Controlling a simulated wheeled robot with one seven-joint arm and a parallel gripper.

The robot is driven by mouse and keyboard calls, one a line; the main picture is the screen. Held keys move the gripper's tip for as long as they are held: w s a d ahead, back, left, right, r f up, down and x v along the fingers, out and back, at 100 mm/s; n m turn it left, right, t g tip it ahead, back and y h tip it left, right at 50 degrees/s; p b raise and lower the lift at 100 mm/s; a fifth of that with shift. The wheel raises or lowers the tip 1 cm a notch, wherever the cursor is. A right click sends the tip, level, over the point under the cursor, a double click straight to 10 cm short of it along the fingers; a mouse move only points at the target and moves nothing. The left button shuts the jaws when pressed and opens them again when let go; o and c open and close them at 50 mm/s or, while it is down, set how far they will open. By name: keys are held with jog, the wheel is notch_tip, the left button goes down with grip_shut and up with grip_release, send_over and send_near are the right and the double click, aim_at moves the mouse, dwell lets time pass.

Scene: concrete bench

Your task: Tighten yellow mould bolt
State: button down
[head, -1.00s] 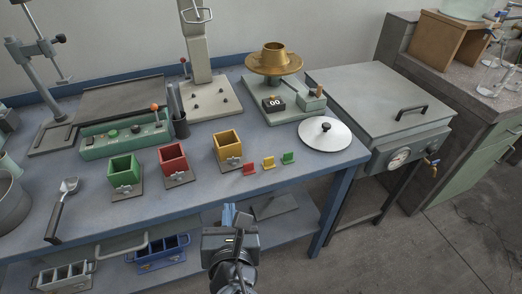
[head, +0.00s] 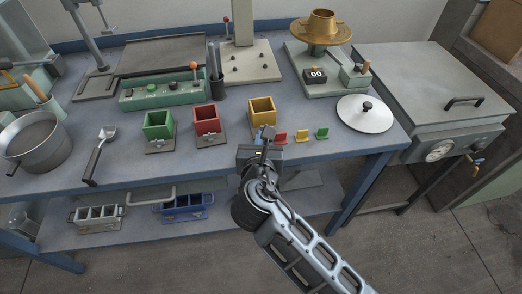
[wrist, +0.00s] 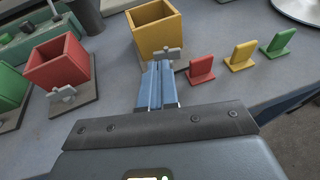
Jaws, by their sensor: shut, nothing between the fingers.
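The yellow mould (head: 262,111) is an open-topped cube on a grey base plate, at the right of a row of three moulds. Its grey bolt with a wing-like head (wrist: 168,53) shows at its front in the wrist view. My gripper (head: 267,133) is in front of the yellow mould and partly hides its front and base in the head view. In the wrist view my gripper's fingers (wrist: 158,88) are together and empty, with their tips just in front of the bolt. I cannot tell whether they touch it.
The red mould (head: 207,120) and green mould (head: 159,126) stand to the left. Small red (head: 281,138), yellow (head: 302,135) and green (head: 322,133) tags stand close on the right. A round lid (head: 365,114) lies beyond them. The blue bench edge (head: 335,157) is below.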

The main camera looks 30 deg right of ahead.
aim_at(260, 127)
jog(key=shift+w+d, duration=0.3)
jog(key=shift+w, duration=0.15)
jog(key=shift+w+a+m+g+h+p, duration=0.15)
jog(key=shift+m+g+h+p, duration=0.15)
jog(key=shift+m+g+h, duration=0.25)
jog(key=shift+w+a+m+g+h+p, duration=0.15)
jog(key=shift+m+g+h+p, duration=0.2)
jog(key=shift+m+h, duration=0.3)
jog(key=shift+w+a+r+m+g+h+p, duration=0.1)
jog(key=shift+w+m+g+h+p, duration=0.15)
jog(key=shift+m+g+h, duration=0.3)
jog(key=shift+w+a+r+m+g+h+p, duration=0.1)
jog(key=shift+w+m+g+h+p, duration=0.1)
jog(key=shift+m+g+h, duration=0.3)
jog(key=m+g+h, duration=0.1)
jog(key=m+g+h+p, duration=0.1)
jog(key=m+g, duration=0.1)
jog(key=shift+w+a, duration=0.1)
jog(key=shift+w, duration=0.3)
jog(key=shift+f+g, duration=0.1)
jog(key=shift+g, duration=0.15)
jog(key=shift+w+f+p, duration=0.1)
jog(key=shift+w+p, duration=0.1)
jog(key=shift+p, duration=0.25)
